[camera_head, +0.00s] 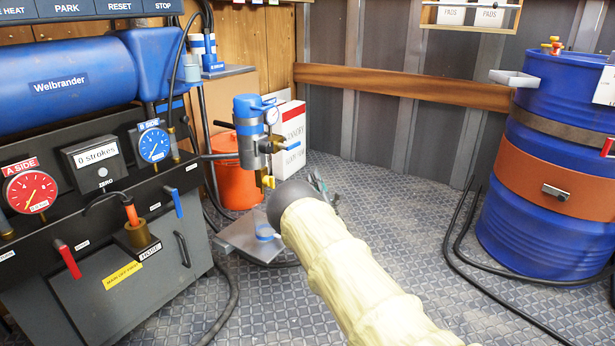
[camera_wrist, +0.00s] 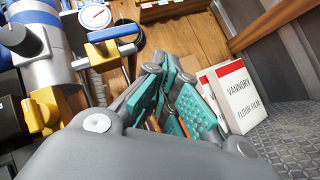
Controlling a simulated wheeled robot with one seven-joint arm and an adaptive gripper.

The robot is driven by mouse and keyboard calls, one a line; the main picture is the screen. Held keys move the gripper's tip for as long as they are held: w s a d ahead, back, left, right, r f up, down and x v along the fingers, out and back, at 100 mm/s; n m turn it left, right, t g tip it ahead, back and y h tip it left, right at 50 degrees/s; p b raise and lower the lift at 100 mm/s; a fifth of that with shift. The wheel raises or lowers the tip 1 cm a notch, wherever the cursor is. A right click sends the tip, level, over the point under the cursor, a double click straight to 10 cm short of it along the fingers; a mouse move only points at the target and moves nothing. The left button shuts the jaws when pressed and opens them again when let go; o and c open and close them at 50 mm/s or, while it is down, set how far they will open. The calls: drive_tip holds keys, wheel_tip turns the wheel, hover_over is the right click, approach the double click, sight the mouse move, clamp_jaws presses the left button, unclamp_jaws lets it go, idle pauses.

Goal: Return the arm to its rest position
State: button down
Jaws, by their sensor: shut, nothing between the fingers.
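My arm, in a cream sleeve (camera_head: 345,262), reaches from the lower right into the middle of the head view. My gripper (camera_head: 318,183) is mostly hidden behind the dark rounded wrist. In the wrist view my gripper (camera_wrist: 168,78) shows grey fingers with teal pads, and nothing is held between them. It is shut. A blue and grey filter unit with a gauge (camera_head: 250,130) stands just beyond and left of the arm. The same unit (camera_wrist: 35,75), with yellow and blue valve handles, fills the left of the wrist view.
The machine panel with gauges (camera_head: 95,165) and a blue tank (camera_head: 80,70) are at left. An orange bucket (camera_head: 236,183) and white boxes (camera_head: 291,135) stand behind the gripper. A blue drum (camera_head: 545,150) is at right. Black hoses (camera_head: 470,270) lie on the floor; the middle floor (camera_head: 400,215) is clear.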

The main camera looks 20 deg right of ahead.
drive_tip(key=s+f+m+g+h+p, duration=0.55)
drive_tip(key=s+f+m+g, duration=0.75)
drive_tip(key=s+f, duration=0.95)
drive_tip(key=s+a+f+m+g+y+p, duration=0.1)
drive_tip(key=s+a+f+m+g, duration=0.25)
drive_tip(key=s, duration=0.75)
drive_tip(key=s+a+f+m+g+y+p, duration=0.15)
drive_tip(key=s+a+m, duration=0.25)
drive_tip(key=s+a, duration=0.5)
drive_tip(key=s+a+f+m+g+y+p, duration=0.1)
drive_tip(key=s+a+f+m+g+p, duration=0.2)
drive_tip(key=s, duration=1)
drive_tip(key=s+a+r+m+g+y, duration=0.1)
drive_tip(key=s+a+r, duration=0.2)
drive_tip(key=s, duration=0.2)
drive_tip(key=s+a+r+m+g, duration=0.2)
drive_tip(key=s+a, duration=0.2)
drive_tip(key=s, duration=0.2)
drive_tip(key=s+a+r+m+g+y, duration=0.1)
drive_tip(key=s+a+r, duration=0.2)
drive_tip(key=s, duration=0.2)
wheel_tip(320, 180, up, 37)
drive_tip(key=p, duration=3.8)
drive_tip(key=shift+w+f, duration=0.1)
